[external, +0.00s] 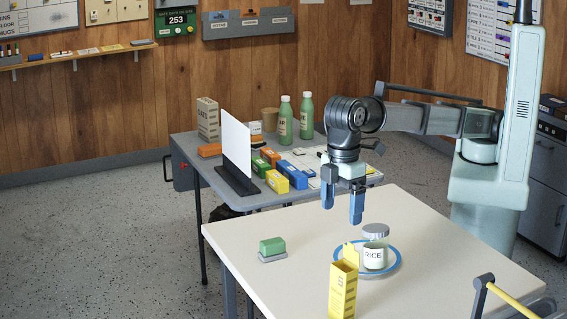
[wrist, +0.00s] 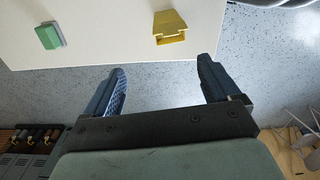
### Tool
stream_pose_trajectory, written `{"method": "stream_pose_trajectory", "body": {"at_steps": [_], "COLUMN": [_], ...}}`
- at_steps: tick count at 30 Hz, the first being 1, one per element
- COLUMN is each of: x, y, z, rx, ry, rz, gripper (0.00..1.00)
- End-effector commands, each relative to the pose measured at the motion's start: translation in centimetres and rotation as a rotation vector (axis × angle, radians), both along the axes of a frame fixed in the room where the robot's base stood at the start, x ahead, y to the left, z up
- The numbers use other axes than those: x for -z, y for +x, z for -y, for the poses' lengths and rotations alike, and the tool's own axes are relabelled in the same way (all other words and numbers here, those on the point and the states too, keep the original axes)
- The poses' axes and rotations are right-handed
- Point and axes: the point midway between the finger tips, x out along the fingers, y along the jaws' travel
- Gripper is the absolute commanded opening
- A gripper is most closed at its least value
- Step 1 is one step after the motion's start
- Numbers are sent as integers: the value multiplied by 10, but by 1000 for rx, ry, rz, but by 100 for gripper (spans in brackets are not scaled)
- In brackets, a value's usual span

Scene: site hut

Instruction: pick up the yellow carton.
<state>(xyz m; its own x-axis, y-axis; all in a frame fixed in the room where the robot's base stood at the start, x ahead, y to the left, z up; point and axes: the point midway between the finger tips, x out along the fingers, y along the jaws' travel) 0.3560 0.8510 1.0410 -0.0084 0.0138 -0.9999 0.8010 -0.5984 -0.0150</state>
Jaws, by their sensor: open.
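The yellow carton (external: 343,292) stands upright at the near edge of the cream table, its top flap raised. In the wrist view the yellow carton (wrist: 169,24) shows at the top, beyond my fingertips and between their lines. My gripper (external: 342,205) is open and empty, pointing down above the table, higher than the carton and farther back in the external view. Its two blue fingers also show in the wrist view (wrist: 161,66), apart with nothing between them.
A rice jar (external: 375,250) stands on a blue-rimmed plate (external: 394,267) close behind and right of the carton. A green block on a grey base (external: 272,248) lies to the left. A grey table (external: 205,168) behind holds bottles, boxes and a white upright panel (external: 236,149).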

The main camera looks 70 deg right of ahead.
Motion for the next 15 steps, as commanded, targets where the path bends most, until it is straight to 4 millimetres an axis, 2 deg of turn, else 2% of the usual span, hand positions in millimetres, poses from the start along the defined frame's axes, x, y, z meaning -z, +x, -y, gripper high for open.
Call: {"method": "stream_pose_trajectory", "body": {"at_steps": [3,8,15], "x": [-1,5,37], "y": [-17,-21,-20], "z": [-4,-4,-4], "rx": [-1,1,0], "ry": [-12,-16,-16], "rz": [7,9,8], "gripper": [89,89,89]}}
